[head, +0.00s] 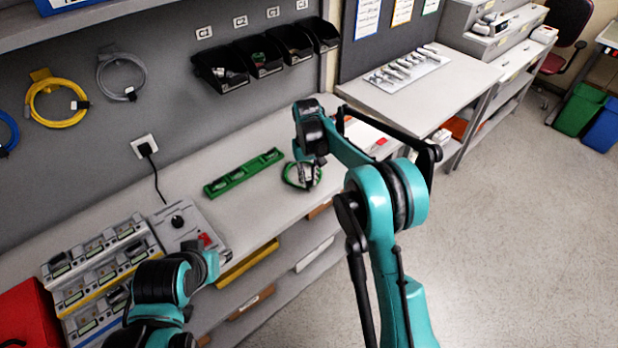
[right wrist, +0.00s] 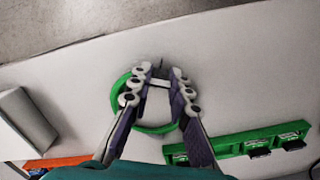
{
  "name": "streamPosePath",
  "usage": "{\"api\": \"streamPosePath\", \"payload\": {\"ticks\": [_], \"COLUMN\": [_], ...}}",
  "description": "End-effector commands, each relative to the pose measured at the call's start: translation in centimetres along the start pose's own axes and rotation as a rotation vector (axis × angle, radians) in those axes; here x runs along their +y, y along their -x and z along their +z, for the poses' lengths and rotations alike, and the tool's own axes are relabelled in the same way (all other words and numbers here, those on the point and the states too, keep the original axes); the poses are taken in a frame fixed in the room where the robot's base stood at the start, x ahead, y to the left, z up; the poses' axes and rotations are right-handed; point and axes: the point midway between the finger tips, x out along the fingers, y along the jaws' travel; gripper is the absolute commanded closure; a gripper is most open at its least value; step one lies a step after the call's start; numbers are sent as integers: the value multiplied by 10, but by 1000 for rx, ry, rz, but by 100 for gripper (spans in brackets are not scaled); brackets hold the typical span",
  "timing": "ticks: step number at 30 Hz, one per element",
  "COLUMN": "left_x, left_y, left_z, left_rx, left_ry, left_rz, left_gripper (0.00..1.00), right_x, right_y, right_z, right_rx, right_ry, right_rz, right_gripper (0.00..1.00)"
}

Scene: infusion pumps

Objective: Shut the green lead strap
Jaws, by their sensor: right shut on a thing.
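The green lead strap (head: 288,182) is a round green loop on the grey bench. It also shows in the right wrist view (right wrist: 152,129), curving around behind the fingers. My right gripper (head: 305,172) is over the loop, pointing down. In the right wrist view its two fingers (right wrist: 158,82) are shut on the strap, with a small pale piece between the tips. The fingers hide part of the loop, and I cannot tell whether its ends meet. My left arm shows at the lower left, but its gripper is not visible.
A green slotted rail (head: 243,173) lies on the bench left of the strap. Several pumps (head: 95,258) and a grey box with a dark knob (head: 187,226) stand at the left. Black bins (head: 220,70) hang on the back wall.

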Motion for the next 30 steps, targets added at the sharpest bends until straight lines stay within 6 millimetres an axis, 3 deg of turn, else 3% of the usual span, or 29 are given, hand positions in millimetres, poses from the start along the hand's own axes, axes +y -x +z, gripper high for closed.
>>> {"api": "streamPosePath", "payload": {"ticks": [10, 26, 27, 29, 30], "left_x": [0, 0, 0, 0, 0], "left_y": [6, 7, 7, 7, 7], "left_z": [-5, -5, -5, -5, -5], "left_rx": [0, 0, 0, 0, 0], "left_ry": [0, 0, 0, 0, 0], "left_rz": [0, 0, 0, 0, 0], "left_gripper": [60, 60, 60, 60, 60], "right_x": [0, 0, 0, 0, 0], "right_y": [-1, -1, -1, -1, -1], "right_z": [-6, -7, -7, -7, -7], "right_rx": [-154, -183, -183, -183, -183], "right_ry": [0, 0, 0, 0, 0], "right_rz": [0, 0, 0, 0, 0], "right_gripper": [100, 100, 77, 61, 60]}}
